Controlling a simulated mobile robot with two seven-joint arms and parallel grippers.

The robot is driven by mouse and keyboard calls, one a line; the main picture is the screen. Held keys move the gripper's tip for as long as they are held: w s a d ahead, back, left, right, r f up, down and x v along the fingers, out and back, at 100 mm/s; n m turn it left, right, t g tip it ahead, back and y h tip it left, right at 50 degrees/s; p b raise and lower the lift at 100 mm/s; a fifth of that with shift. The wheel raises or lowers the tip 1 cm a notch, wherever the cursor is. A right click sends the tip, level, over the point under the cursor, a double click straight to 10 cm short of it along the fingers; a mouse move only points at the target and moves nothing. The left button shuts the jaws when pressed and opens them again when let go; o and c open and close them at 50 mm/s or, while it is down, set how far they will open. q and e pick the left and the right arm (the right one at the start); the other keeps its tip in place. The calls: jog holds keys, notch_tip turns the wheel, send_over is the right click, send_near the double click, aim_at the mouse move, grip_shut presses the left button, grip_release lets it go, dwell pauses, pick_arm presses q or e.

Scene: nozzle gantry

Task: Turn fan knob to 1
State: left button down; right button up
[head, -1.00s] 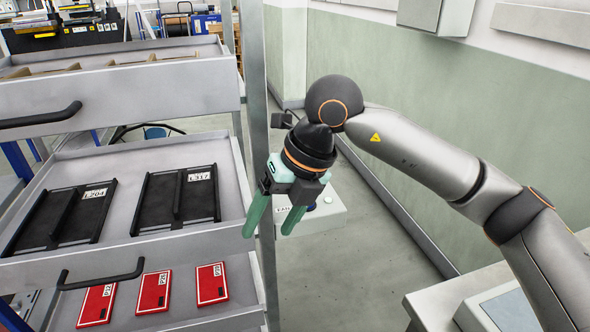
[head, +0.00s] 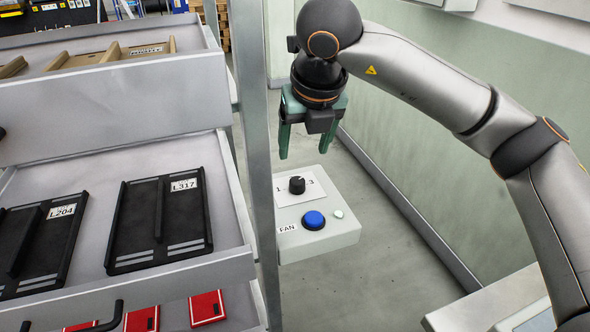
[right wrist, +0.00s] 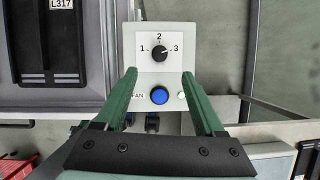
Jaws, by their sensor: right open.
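The fan box (head: 345,238) is pale grey, with a white dial plate and a FAN label. Its black round knob (head: 297,185) sits on the plate; in the right wrist view the knob (right wrist: 159,53) is ringed by 1, 2 and 3, and its white mark appears to point toward 3. A blue button (head: 314,220) and a small pale green button (head: 338,213) are in front of the knob. My right gripper (head: 305,152) is open and empty, pointing down above the box, apart from the knob. In the right wrist view its fingers (right wrist: 159,72) straddle the box. My left gripper is not in view.
A metal rack post (head: 256,150) stands close left of the box. Left of it are drawers with black trays (head: 160,220) and red cases (head: 207,308). A green and white wall (head: 450,150) is at the right. The floor between is clear.

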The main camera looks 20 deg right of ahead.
aim_at(298, 180)
jog(key=p+x, duration=0.1)
jog(key=x, duration=1)
jog(key=shift+s+f, duration=0.1)
jog(key=shift+s, duration=0.05)
jog(key=shift+c, duration=0.2)
grip_shut()
